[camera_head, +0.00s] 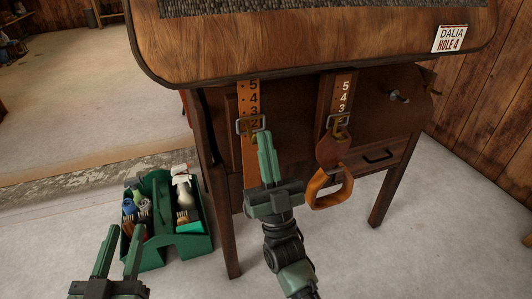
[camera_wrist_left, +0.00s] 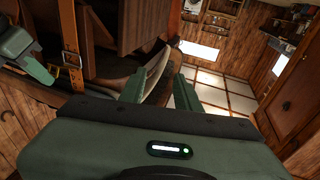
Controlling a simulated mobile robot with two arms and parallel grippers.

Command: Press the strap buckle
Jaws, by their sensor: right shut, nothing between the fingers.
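Two numbered leather straps hang from the wooden front. The left strap (camera_head: 248,100) has a metal buckle (camera_head: 250,125) by the number 2; a strap and buckle also show in the left wrist view (camera_wrist_left: 71,60). The right strap (camera_head: 341,95) has its buckle (camera_head: 337,122) below the number 3, with a tan stirrup (camera_head: 330,190) hanging under it. My right gripper (camera_head: 266,142) is shut and empty, its tips just below and right of the left buckle; contact cannot be told. My left gripper (camera_head: 122,245) is open and empty at lower left, well away from the straps.
A sign (camera_head: 450,38) reads "DALIA HOLE 4". A green tote (camera_head: 190,245) with brushes and bottles stands on the floor left of the wooden stand's leg (camera_head: 220,220). A drawer (camera_head: 380,155) is at right.

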